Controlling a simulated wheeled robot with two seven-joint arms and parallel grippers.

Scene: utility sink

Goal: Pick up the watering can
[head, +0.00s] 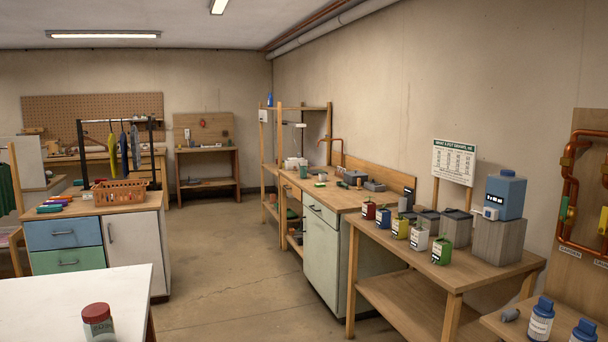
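I cannot clearly make out a watering can in the head view. A small grey-green object (355,178) on the wooden counter (325,196) is too small to identify. Several small coloured containers with pale labels, among them a red one (368,209) and a green one (442,250), stand on the table at the right. Neither of my grippers is in view.
A blue container (505,196) sits on a grey block on the right table (480,275). A white table (50,300) with a red-lidded jar (98,322) is at the front left. An orange basket (120,192) stands on the left cabinet. The floor (225,260) between is clear.

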